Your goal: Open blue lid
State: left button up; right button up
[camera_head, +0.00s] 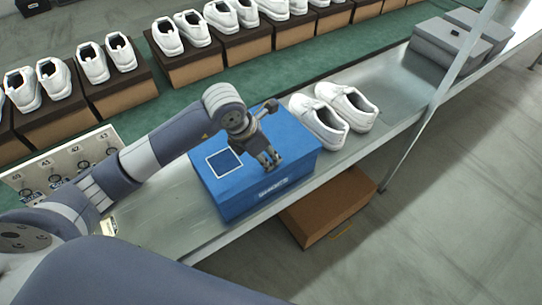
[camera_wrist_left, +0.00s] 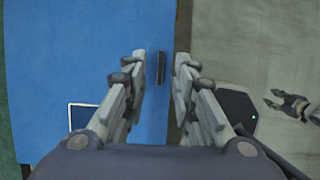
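The blue lid (camera_head: 292,142) tops a blue box on the grey bench. It lies flat, with a white-outlined dark square on its left part. No gap between lid and box can be made out. My left gripper (camera_head: 269,159) is over the lid's front part, pointing down. In the left wrist view its fingers (camera_wrist_left: 163,72) are apart, with the blue lid (camera_wrist_left: 60,50) beneath and a small dark tab (camera_wrist_left: 161,68) near the lid's edge between them. My right gripper (camera_wrist_left: 290,105) shows at the right of that view, over the floor, fingers apart and empty.
A pair of white shoes (camera_head: 333,114) stands on the bench right of the box. Grey boxes (camera_head: 452,48) sit farther right. A brown box (camera_head: 326,207) is below the bench. Shoes on brown boxes line the green belt (camera_head: 250,82) behind. A numbered board (camera_head: 62,167) is left.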

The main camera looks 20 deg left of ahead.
aim_at(273, 162)
pick_arm(q)
jog(key=shift+x, duration=1.75)
grip_shut()
jog(key=shift+p, duration=0.3)
